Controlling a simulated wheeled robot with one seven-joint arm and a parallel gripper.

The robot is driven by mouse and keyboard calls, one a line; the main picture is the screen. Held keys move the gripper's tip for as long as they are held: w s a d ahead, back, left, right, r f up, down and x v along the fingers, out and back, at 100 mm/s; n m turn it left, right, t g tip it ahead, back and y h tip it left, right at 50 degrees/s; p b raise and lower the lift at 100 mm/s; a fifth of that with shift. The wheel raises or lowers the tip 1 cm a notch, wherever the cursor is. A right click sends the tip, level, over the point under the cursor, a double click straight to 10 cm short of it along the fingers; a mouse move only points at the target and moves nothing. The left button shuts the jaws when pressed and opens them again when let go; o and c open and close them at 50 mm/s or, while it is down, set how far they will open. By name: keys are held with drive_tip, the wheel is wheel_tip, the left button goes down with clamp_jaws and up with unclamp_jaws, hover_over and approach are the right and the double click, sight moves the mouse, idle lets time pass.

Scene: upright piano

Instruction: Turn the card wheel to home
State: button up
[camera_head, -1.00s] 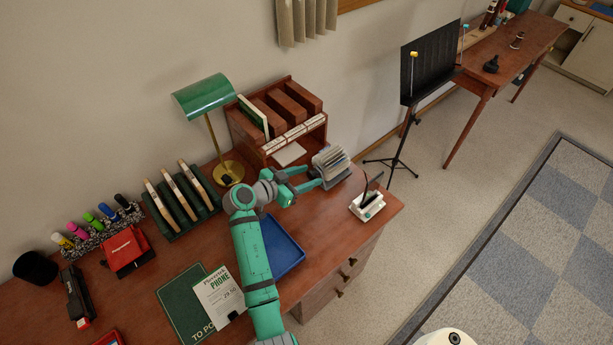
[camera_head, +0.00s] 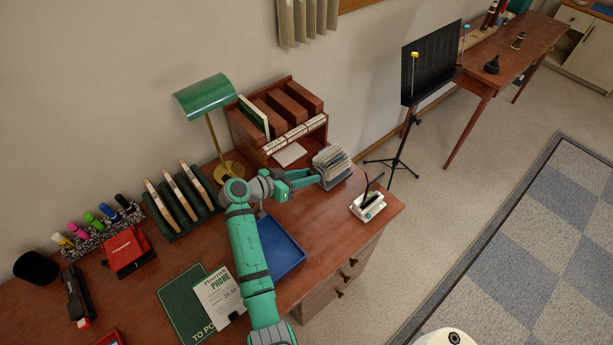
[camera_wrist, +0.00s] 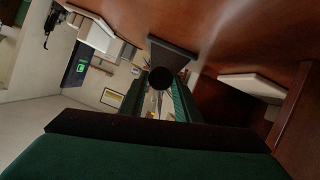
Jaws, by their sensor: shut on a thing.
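The card wheel (camera_head: 332,161), with a fan of pale cards on a dark base, stands on the desk near its right end, beside the wooden organizer. My gripper (camera_head: 315,178) reaches it from the left, at the wheel's near-left side. In the wrist view a round dark knob (camera_wrist: 161,78) shows between the ends of my gripper's fingers (camera_wrist: 163,88), and they are shut on it. In the head view the fingers hide the knob, and the wheel's home mark cannot be made out.
The wooden organizer (camera_head: 234,125) stands behind my arm, with the green lamp (camera_head: 204,96) at its left. A blue tray (camera_head: 284,252) lies under my forearm. A small white holder (camera_head: 367,207) stands right of the wheel, near the desk's edge.

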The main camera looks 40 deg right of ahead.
drive_tip(key=shift+w+f+n+g, duration=0.15)
drive_tip(key=shift+n+g, duration=0.65)
drive_tip(key=shift+n, duration=0.5)
drive_tip(key=shift+h, duration=0.3)
drive_tip(key=shift+a, duration=0.1)
drive_tip(key=o, duration=1)
drive_tip(key=v, duration=1)
drive_tip(key=shift+w+a, duration=0.15)
drive_tip(key=shift+a, duration=0.2)
